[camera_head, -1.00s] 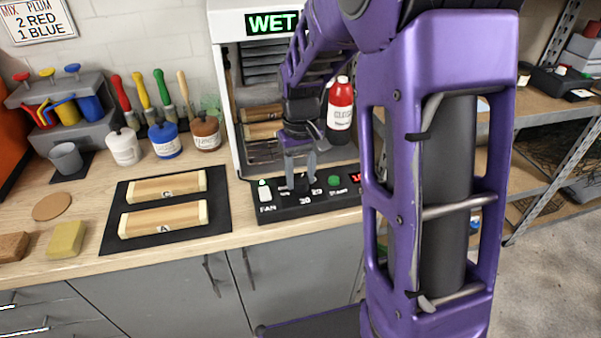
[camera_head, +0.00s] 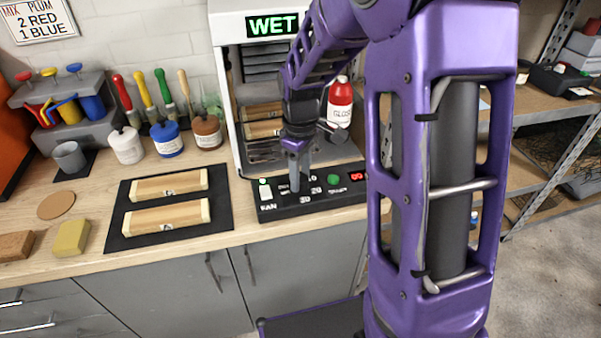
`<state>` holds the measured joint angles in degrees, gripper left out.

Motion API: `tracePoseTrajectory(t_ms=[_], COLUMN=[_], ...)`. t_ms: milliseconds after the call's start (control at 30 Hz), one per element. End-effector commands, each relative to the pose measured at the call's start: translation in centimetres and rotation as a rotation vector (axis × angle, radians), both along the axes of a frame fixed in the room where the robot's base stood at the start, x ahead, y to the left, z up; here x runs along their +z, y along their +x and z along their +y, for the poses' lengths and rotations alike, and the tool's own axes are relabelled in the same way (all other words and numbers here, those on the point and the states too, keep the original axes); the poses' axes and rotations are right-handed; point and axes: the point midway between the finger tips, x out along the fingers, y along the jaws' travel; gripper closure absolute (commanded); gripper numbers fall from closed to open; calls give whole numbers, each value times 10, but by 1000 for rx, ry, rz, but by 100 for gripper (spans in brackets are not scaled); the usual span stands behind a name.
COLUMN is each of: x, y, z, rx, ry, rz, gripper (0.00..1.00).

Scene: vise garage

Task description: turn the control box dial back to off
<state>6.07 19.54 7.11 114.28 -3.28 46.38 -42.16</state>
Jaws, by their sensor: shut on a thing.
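The black control box (camera_head: 330,203) lies on the bench at the foot of the white drying cabinet. It bears a white fan switch (camera_head: 265,190), a green start button (camera_head: 333,180) and a red lit display (camera_head: 357,177). White numbers, one reading 30, surround the dial's place. My gripper (camera_head: 299,184) points down over that place, shut on the dial, which the fingers hide. I cannot read which mark the dial points at.
The cabinet (camera_head: 227,110) has a green WET sign (camera_head: 272,25) and wooden blocks inside. A black mat (camera_head: 178,240) with two wooden blocks lies left of the box.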

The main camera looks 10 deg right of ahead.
Motion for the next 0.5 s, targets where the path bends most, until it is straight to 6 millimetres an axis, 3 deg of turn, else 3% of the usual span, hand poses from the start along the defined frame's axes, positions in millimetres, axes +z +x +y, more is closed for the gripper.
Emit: tracePoseTrajectory(t_ms=[467,500], x=[0,0], y=[0,0], z=[0,0], rx=[16,16], ry=[0,0], rz=[-1,-1], gripper=[100,53])
